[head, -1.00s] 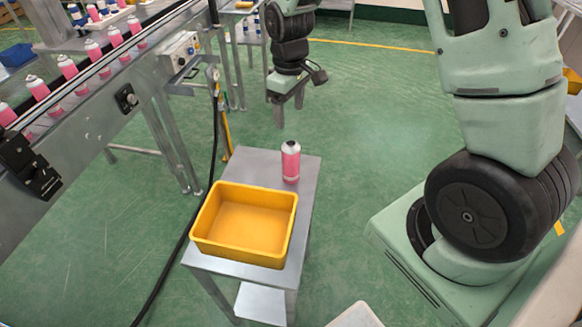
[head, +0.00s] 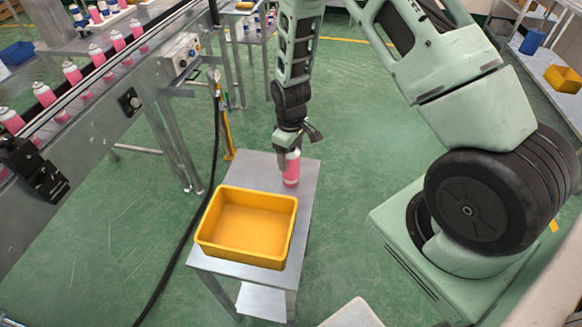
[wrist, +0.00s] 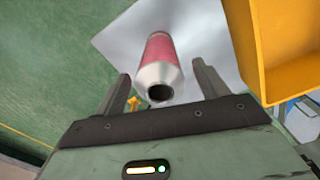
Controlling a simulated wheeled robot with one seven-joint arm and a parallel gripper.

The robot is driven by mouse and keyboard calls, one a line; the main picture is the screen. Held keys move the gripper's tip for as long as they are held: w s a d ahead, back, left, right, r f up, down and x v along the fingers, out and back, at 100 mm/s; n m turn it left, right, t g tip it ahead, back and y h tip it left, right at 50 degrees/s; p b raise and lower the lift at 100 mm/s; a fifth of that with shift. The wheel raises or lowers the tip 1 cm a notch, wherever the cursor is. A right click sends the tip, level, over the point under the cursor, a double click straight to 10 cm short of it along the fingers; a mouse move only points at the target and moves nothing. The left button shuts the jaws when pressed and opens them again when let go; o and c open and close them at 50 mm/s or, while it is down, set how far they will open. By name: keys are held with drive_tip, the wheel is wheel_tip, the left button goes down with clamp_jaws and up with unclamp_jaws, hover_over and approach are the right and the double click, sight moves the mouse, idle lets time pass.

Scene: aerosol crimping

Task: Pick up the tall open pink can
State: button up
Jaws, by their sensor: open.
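The tall open pink can (head: 291,172) stands upright on the small metal table, behind the yellow bin. In the wrist view the can (wrist: 160,58) shows its dark open mouth and silver shoulder between the fingers. My gripper (wrist: 165,88) is open, with one finger on each side of the can and a visible gap to both. In the head view my gripper (head: 286,160) hangs over the can and hides its top. I cannot tell how far down the fingers reach.
The yellow bin (head: 202,240) is empty and stands on the front of the metal table (head: 243,165); its wall (wrist: 262,60) is close on the right in the wrist view. A conveyor (head: 90,115) with several pink cans runs along the left. A black cable hangs beside the table.

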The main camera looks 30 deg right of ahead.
drive_tip(key=shift+f, duration=0.85)
drive_tip(key=c, duration=1.3)
drive_tip(key=shift+r, duration=0.15)
